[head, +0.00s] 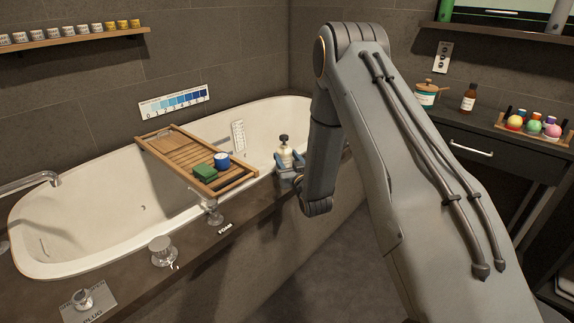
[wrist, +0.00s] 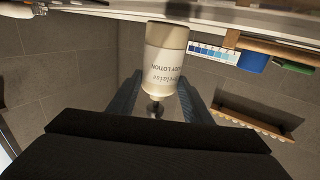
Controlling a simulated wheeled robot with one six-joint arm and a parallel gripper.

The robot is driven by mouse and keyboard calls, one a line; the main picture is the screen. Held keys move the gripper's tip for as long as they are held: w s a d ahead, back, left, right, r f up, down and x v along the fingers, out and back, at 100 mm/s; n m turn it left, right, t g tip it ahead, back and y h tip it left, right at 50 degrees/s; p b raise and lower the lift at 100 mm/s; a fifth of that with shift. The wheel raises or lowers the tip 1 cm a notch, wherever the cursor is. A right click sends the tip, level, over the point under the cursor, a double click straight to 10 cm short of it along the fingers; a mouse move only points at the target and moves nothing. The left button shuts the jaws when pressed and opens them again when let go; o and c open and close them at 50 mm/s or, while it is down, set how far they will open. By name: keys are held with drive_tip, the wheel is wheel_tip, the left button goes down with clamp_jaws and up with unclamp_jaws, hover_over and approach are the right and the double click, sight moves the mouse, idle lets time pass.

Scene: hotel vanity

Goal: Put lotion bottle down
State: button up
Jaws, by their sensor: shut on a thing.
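The lotion bottle (head: 285,155) is cream with a dark pump top, and stands upright in the head view at the tub's near rim, right of the wooden bath tray (head: 183,152). My gripper (head: 287,172) is shut on it, with its blue-grey fingers around the body. In the wrist view the bottle (wrist: 166,62) appears upside down, its label reading body lotion, between the two fingers (wrist: 160,100). The bottle's base is partly hidden by the fingers in the head view, so I cannot tell whether it touches the rim.
Taps and knobs (head: 162,251) stand along the tub's near ledge. A dark vanity (head: 480,140) at right holds a brown bottle (head: 468,100) and a tray of colourful balls.

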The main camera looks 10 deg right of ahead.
drive_tip(key=shift+f, duration=1.15)
drive_tip(key=shift+f, duration=0.1)
drive_tip(key=o, duration=1.3)
